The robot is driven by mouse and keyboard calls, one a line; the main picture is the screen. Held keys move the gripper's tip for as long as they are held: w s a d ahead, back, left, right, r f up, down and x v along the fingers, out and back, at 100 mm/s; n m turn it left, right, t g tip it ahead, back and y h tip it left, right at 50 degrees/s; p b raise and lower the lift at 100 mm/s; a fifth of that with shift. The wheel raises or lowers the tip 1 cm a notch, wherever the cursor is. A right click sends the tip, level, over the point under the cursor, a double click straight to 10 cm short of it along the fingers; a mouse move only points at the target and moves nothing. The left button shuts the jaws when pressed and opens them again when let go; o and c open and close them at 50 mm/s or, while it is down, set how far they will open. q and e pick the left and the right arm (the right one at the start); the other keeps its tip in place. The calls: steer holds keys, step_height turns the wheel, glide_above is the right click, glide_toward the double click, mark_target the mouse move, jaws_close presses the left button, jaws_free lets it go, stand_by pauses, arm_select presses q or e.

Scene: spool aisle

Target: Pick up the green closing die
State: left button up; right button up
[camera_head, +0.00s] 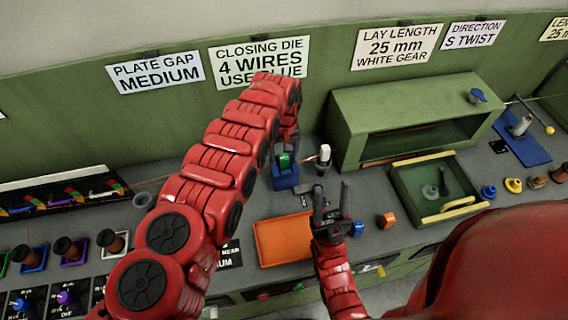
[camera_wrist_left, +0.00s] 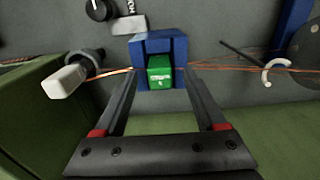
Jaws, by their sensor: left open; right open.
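The green closing die (camera_head: 284,161) sits in a blue holder (camera_head: 286,180) on the bench, below my left gripper (camera_head: 287,148). In the left wrist view, the die (camera_wrist_left: 159,71) shows a small white mark and is seated in the slot of the blue holder (camera_wrist_left: 158,44). My left gripper (camera_wrist_left: 160,88) is open, with one finger either side of the die and holder in the picture. I cannot tell if they touch. My right gripper (camera_head: 331,194) is open and empty, pointing up above the bench, right of the orange tray.
An orange tray (camera_head: 267,243) lies near the front. Small blue and orange blocks (camera_head: 386,220) sit to the right. A green open-fronted housing (camera_head: 405,110) and a green tray (camera_head: 405,192) stand further right. A copper wire (camera_wrist_left: 112,73) runs to the holder beside a white-tipped post (camera_wrist_left: 65,81).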

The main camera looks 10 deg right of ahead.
arm_select(q)
step_height(320, 180, down, 2)
steer(key=shift+f+b, duration=0.2)
steer(key=shift+b, duration=0.25)
steer(key=shift+r, duration=0.2)
jaws_close()
steer(key=shift+w+r, duration=0.1)
steer(key=shift+r, duration=0.05)
